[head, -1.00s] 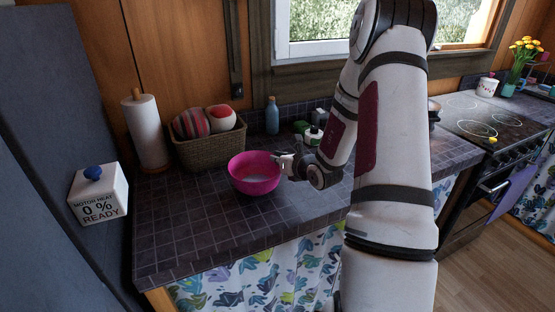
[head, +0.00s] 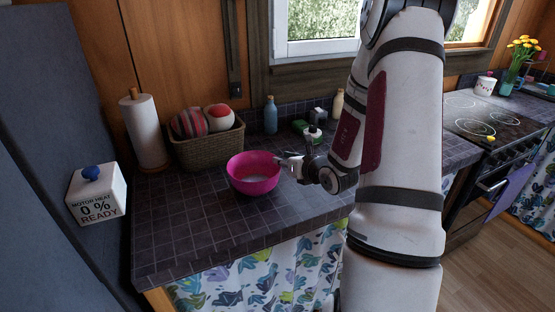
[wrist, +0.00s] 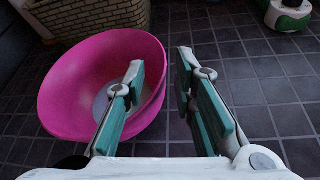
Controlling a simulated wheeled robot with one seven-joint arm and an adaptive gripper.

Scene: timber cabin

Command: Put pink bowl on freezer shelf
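The pink bowl (head: 254,181) stands upright on the dark tiled counter, in front of a wicker basket. My gripper (head: 283,161) is at the bowl's right rim. In the wrist view my gripper (wrist: 160,78) is open, its green-padded fingers apart. The left finger reaches over the inside of the pink bowl (wrist: 75,85), and the right finger is outside it. The bowl's right wall lies between them with space beside it. No freezer shelf can be made out.
A tall dark grey panel (head: 45,150) stands at the left, with a white box with a blue knob (head: 97,193) beside it. The wicker basket (head: 210,152), paper towel roll (head: 145,130) and a blue bottle (head: 271,116) are behind the bowl. The front left counter (head: 175,230) is clear.

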